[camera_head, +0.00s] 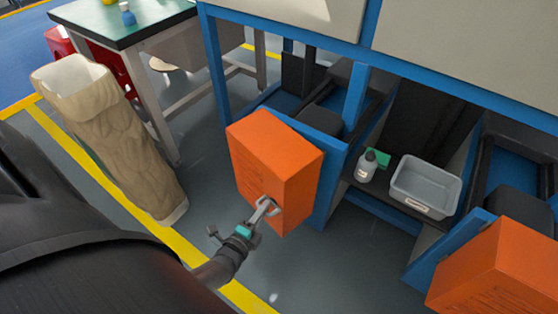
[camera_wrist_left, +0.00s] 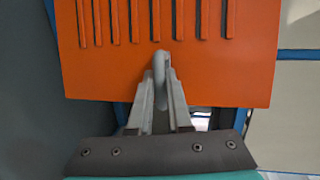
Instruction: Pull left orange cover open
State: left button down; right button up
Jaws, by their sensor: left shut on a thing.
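The left orange cover (camera_head: 268,165) is a box-shaped cover with slots on its front, fixed at the blue machine frame. A light grey handle (camera_head: 270,206) is on its lower front. My left gripper (camera_head: 264,208) is at this handle, reaching up from below. In the left wrist view the cover (camera_wrist_left: 115,70) fills the upper part, and the gripper's fingers (camera_wrist_left: 160,90) are shut on the handle (camera_wrist_left: 159,68). How far the cover stands open cannot be told. My right gripper is not in view.
A second orange cover (camera_head: 505,272) is at the lower right. A grey bin (camera_head: 425,186) and a bottle (camera_head: 367,166) stand on a shelf between the covers. A tall beige container (camera_head: 110,135) and a green-topped table (camera_head: 120,22) are at the left. Grey floor lies below the cover.

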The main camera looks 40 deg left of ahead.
pick_arm(q)
jog(key=s+a+m+h+b, duration=0.1)
jog(key=s+a, duration=0.2)
jog(key=a, duration=0.2)
jog(key=shift+a+h, duration=0.3)
jog(key=shift+a, duration=0.05)
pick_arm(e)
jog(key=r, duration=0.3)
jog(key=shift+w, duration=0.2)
pick_arm(q)
jog(key=c, duration=0.8)
grip_release()
jog(key=shift+c, duration=0.2)
jog(key=shift+d, duration=0.1)
jog(key=shift+s, duration=0.1)
jog(key=p+v, duration=0.3)
jog(key=v, duration=1.2)
jog(key=shift+p, duration=0.35)
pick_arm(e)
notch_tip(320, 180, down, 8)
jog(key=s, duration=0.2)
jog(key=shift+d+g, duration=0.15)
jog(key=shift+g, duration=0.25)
